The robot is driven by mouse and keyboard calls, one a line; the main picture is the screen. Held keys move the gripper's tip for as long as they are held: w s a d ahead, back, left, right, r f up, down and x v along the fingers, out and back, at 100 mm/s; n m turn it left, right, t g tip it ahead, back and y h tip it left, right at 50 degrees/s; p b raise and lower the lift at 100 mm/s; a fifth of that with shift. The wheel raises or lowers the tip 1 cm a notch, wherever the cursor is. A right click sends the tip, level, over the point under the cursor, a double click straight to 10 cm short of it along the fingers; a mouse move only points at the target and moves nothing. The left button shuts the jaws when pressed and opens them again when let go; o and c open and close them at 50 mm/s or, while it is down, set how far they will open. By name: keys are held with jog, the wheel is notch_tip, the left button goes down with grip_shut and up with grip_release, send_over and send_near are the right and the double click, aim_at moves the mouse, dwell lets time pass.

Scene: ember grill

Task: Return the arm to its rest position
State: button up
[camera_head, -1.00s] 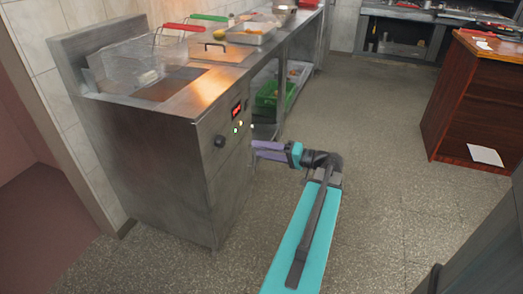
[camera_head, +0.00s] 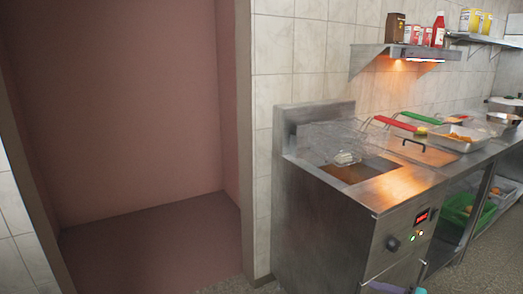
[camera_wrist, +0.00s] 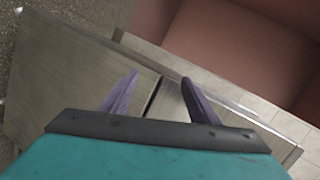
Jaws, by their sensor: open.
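My gripper (camera_wrist: 158,85) shows in the wrist view with its two purple fingers spread apart and nothing between them. The fingers point at the steel front of the fryer cabinet (camera_wrist: 60,85); I cannot tell the exact gap. In the head view only a small purple and teal bit of my gripper (camera_head: 388,288) shows at the bottom edge, in front of the fryer (camera_head: 325,215). The rest of my arm is out of that view.
The fryer has a wire basket with a red handle (camera_head: 400,124) and lit control buttons. A counter with trays (camera_head: 460,138) runs right. A green crate (camera_head: 458,208) sits below it. A pink-walled recess (camera_head: 140,110) opens at left. A shelf (camera_head: 400,55) hangs above.

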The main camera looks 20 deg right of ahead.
jog(key=a+f+n+g+y, duration=0.1)
jog(key=a+f+n+g, duration=0.2)
jog(key=a+f+g, duration=1.3)
jog(key=s+a+f+n+g+h, duration=0.1)
jog(key=s+a+f+n+h, duration=0.3)
jog(key=s+a+f, duration=0.6)
jog(key=s+a+f+n+h, duration=0.35)
jog(key=s+a+f, duration=0.35)
jog(key=a+f, duration=0.45)
notch_tip(320, 180, up, 15)
jog(key=s+a+p, duration=0.1)
jog(key=s+p, duration=0.1)
jog(key=p, duration=1.1)
jog(key=shift+a+m+g, duration=0.15)
jog(key=shift+m+g, duration=0.2)
jog(key=shift+g, duration=0.05)
jog(key=shift+f, duration=0.1)
